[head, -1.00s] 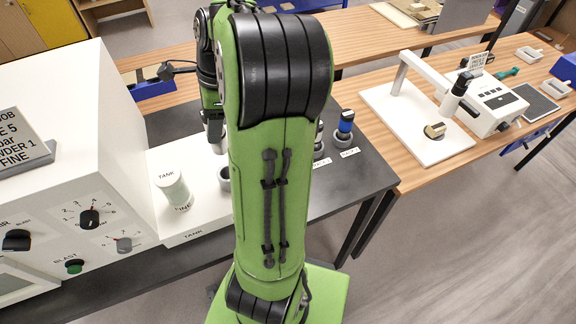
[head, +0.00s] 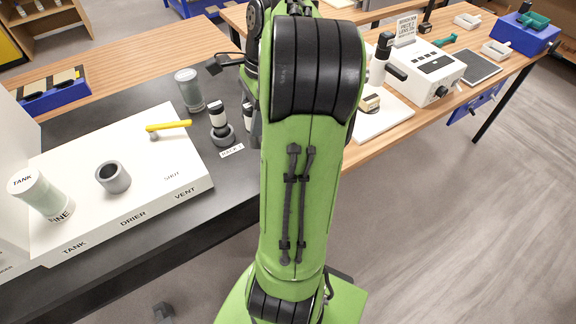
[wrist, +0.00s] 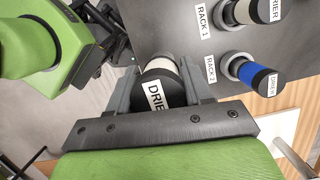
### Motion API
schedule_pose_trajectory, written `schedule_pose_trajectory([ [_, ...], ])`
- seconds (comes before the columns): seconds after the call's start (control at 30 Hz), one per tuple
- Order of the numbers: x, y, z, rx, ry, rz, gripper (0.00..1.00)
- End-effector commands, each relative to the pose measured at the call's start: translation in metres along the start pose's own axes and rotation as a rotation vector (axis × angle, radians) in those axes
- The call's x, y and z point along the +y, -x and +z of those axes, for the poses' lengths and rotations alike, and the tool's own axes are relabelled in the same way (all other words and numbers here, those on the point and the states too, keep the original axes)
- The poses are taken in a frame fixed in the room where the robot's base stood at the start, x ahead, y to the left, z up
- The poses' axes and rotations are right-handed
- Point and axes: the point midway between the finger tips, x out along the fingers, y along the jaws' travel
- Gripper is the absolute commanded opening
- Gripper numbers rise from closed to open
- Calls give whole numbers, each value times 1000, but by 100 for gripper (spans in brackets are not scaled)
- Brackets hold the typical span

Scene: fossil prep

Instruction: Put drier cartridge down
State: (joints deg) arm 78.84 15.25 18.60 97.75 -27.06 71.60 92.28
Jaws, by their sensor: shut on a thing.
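In the wrist view my gripper (wrist: 165,92) is shut on a drier cartridge (wrist: 158,95), black with a pale band and a white DRIER label. The wrist view also shows a black and white cartridge (wrist: 243,12) in the RACK 1 holder and a blue and black cartridge (wrist: 255,77) in the RACK 2 holder. In the head view the rack 1 cartridge (head: 217,113) stands upright in its grey ring on the dark table. An empty grey socket (head: 114,178) stands by the DRIER mark on the white base. My arm hides most of the gripper in the head view.
The TANK cylinder (head: 40,196) stands on the white base (head: 75,222), left of the socket. A yellow lever (head: 168,126) lies across the base's back. A clear jar (head: 189,90) stands behind rack 1. A white instrument (head: 425,72) is on the right bench.

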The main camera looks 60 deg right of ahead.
Motion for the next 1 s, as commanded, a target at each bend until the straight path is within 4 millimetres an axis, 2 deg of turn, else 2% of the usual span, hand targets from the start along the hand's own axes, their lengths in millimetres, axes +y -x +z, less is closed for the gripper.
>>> schedule_pose_trajectory([
  [0.13,1,-33,-7,-2,1,4,0],
  [0.43,1,-88,-22,-1,-1,4,0],
  [0.5,1,-94,-24,0,-1,3,0],
  [0.8,0,-94,-24,0,-1,1,0],
  [0.83,0,-94,-24,0,-1,1,52],
  [1.0,0,-94,-24,0,-1,1,75],
])
